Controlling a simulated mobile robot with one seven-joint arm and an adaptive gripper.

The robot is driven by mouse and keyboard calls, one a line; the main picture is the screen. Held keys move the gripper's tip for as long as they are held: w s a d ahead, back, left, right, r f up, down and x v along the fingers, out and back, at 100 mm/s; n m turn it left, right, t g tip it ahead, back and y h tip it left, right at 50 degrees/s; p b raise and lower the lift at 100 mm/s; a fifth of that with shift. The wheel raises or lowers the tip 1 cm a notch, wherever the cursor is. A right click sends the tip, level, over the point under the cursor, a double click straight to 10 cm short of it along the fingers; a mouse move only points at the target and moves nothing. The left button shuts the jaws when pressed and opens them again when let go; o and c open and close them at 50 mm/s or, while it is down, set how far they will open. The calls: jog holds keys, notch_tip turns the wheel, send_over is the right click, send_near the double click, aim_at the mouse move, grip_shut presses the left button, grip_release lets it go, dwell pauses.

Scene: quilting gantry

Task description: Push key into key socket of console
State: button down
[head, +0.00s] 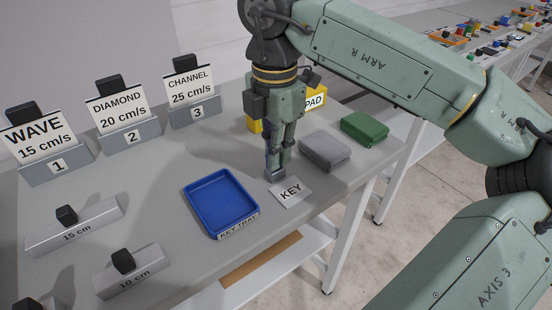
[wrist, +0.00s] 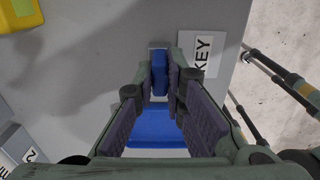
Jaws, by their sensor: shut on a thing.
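My gripper (head: 275,158) points down over the table and is shut on a blue key (wrist: 159,74), which shows between the fingertips in the wrist view. A wider blue area (wrist: 158,128) also shows between the fingers; I cannot tell if it is part of the key. A small grey block (head: 275,174), apparently the key socket, is directly under the fingertips, beside a white KEY label (head: 291,193) on the console top. The key's lower end is hidden, so I cannot tell how deep it sits. The blue key tray (head: 221,205) looks empty.
A grey block (head: 325,151) and a green block (head: 364,129) lie right of my gripper. Speed signs (head: 120,110) and length blocks (head: 75,230) fill the left side. The table's front edge is close to the KEY label.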

jog(key=shift+r, duration=0.15)
jog(key=shift+r+p, duration=1)
jog(key=shift+r, duration=0.7)
jog(key=shift+s+a, duration=0.1)
